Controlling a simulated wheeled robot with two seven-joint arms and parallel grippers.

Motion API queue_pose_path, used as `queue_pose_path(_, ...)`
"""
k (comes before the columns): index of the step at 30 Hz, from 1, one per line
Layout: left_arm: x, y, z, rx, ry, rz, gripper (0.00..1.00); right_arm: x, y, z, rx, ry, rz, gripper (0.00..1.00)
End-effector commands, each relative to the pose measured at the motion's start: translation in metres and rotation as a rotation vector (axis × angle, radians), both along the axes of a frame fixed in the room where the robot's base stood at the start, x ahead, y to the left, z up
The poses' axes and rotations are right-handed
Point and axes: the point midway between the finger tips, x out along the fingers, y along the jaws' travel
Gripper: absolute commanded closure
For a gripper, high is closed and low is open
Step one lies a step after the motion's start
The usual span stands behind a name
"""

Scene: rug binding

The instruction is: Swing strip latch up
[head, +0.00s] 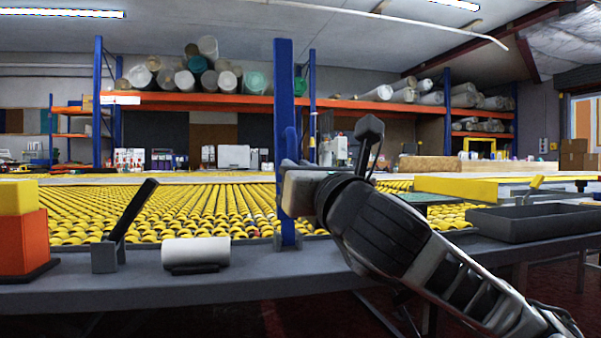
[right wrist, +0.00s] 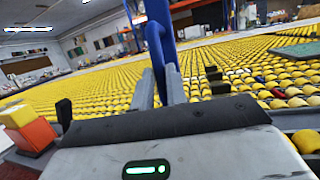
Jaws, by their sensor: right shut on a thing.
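My right gripper (head: 289,178) comes in from the right and is at the bar, at handle height. In the right wrist view the two grey fingers (right wrist: 160,88) are shut on the blue handle (right wrist: 156,48). The gripper body hides part of the bar's lower right side in the head view. My left gripper is not in view.
The grey front rail (head: 150,292) carries a black lever (head: 133,210) on a grey block, a white roll (head: 196,251), and orange and yellow blocks (head: 22,240) at left. A dark tray (head: 530,220) lies at right. Yellow rollers (head: 200,210) spread behind. Air above the rail is mostly clear.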

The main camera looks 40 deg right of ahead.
Motion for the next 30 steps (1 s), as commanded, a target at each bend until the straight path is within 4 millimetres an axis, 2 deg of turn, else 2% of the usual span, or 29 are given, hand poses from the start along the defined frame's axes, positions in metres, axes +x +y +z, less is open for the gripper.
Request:
queue_pose_path(4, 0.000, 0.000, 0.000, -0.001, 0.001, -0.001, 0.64, -0.001, 0.002, -0.001, -0.005, -0.001, 0.004, 1.00)
queue_pose_path(5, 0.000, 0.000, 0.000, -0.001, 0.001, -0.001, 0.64, -0.001, 0.002, -0.001, -0.005, -0.001, 0.004, 0.83)
queue_pose_path(7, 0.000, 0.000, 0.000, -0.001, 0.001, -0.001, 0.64, -0.001, 0.002, -0.001, -0.004, 0.000, 0.004, 0.64)
queue_pose_path(23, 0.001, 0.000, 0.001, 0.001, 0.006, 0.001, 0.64, 0.000, 0.000, 0.002, 0.002, 0.008, 0.001, 0.64)
queue_pose_path(26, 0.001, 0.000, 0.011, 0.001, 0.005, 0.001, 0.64, 0.001, -0.004, 0.008, 0.019, 0.038, -0.003, 0.64)
queue_pose_path(30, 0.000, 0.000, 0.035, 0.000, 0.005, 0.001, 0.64, 0.003, -0.016, 0.019, 0.080, 0.139, -0.018, 0.64)
